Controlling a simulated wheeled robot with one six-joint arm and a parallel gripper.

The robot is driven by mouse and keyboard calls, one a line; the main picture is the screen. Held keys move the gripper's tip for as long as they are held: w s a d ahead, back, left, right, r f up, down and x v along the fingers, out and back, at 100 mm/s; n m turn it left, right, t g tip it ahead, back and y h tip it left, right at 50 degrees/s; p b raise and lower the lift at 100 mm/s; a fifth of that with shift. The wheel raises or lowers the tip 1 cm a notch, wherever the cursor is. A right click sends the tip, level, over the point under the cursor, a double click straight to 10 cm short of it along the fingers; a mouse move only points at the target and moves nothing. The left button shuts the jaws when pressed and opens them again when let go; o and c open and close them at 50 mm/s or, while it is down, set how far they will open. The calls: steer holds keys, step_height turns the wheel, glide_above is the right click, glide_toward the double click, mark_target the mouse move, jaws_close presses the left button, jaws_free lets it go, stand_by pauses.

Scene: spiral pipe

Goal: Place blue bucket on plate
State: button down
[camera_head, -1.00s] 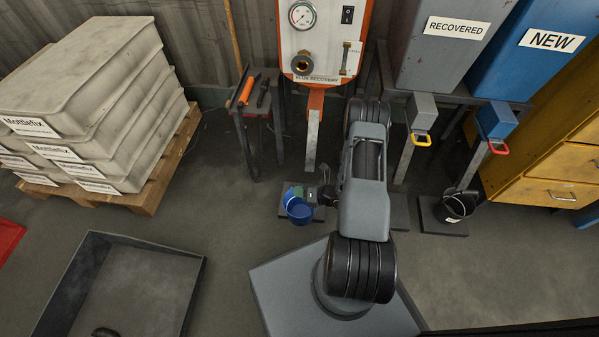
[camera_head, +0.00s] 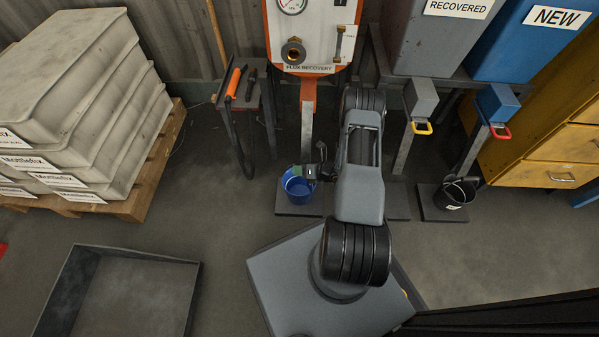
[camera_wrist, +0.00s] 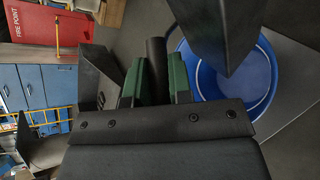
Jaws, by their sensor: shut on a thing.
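The blue bucket (camera_head: 299,187) looks upright at or just over a dark square plate (camera_head: 284,208) on the floor below the orange-framed machine. I cannot tell whether its base touches the plate. My gripper (camera_head: 312,172) is at the bucket's upper right side. In the wrist view, its green-padded fingers (camera_wrist: 155,82) are shut on a dark cylindrical piece, apparently the bucket's handle grip. The open bucket (camera_wrist: 258,85) lies to their right, with the grey plate (camera_wrist: 290,135) behind it. A dark tapered shape hides part of the bucket.
The machine's leg (camera_head: 308,120) stands just behind the bucket. A small tool stand (camera_head: 250,100) is to its left. A black bucket (camera_head: 455,194) sits on another plate to the right. A large grey tray (camera_head: 130,290) and stacked pallet (camera_head: 80,110) are at left.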

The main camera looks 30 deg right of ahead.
steer(key=shift+d+f, duration=0.1)
steer(key=shift+f, duration=0.05)
steer(key=c, duration=1.5)
jaws_free()
steer(key=shift+f, duration=0.1)
steer(key=shift+o, duration=0.9)
